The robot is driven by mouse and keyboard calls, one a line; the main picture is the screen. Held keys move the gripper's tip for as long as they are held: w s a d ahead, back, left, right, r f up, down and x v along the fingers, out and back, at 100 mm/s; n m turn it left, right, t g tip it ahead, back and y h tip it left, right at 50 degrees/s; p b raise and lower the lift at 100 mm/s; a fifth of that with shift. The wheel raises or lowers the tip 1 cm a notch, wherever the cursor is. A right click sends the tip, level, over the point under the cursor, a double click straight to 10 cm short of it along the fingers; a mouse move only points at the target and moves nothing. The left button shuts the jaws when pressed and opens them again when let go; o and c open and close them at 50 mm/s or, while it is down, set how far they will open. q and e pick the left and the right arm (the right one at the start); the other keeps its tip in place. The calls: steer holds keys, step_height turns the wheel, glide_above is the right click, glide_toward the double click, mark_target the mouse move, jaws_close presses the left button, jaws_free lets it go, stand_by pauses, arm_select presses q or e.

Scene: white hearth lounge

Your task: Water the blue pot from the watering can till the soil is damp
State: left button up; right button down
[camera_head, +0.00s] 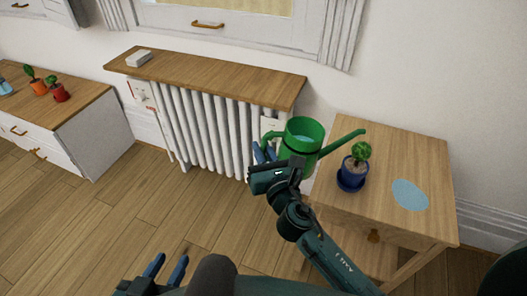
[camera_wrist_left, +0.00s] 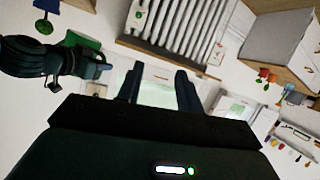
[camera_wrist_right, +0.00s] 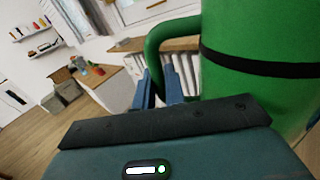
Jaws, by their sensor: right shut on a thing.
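The green watering can (camera_head: 301,140) is held up beside the small wooden table, roughly upright, with water visible inside. Its spout points right, and the tip appears near the plant's top. My right gripper (camera_head: 262,152) is shut on the can's handle; the can and handle fill much of the right wrist view (camera_wrist_right: 265,90). The blue pot (camera_head: 351,177) stands on a blue saucer on the table, holding a round green plant. A little brown soil shows, but its dampness cannot be told. My left gripper (camera_head: 166,268) is open and empty, low over the floor; its fingers are apart in the left wrist view (camera_wrist_left: 160,88).
A light-blue disc (camera_head: 410,195) lies on the table (camera_head: 395,150) right of the pot. A radiator (camera_head: 215,125) under a wooden shelf (camera_head: 215,80) is behind the can. A cabinet (camera_head: 85,100) at left bears orange and red pots. The floor at left is clear.

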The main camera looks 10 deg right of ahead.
mark_target(263, 142)
steer(key=shift+a+r+m, duration=0.1)
steer(key=shift+r+m, duration=0.2)
steer(key=shift+r, duration=0.5)
steer(key=shift+r+p, duration=0.35)
steer(key=shift+r, duration=0.1)
steer(key=shift+r+m, duration=0.4)
steer(key=shift+r+m+t+p, duration=0.3)
steer(key=shift+r+p, duration=0.1)
steer(key=shift+r, duration=0.4)
steer(key=shift+r+m+p, duration=0.3)
steer(key=shift+r+p, duration=0.25)
arm_select(q)
steer(key=shift+w+d+f+g, duration=0.35)
steer(key=shift+d+g, duration=0.05)
steer(key=shift+d, duration=0.15)
arm_select(e)
steer(key=shift+f, duration=0.1)
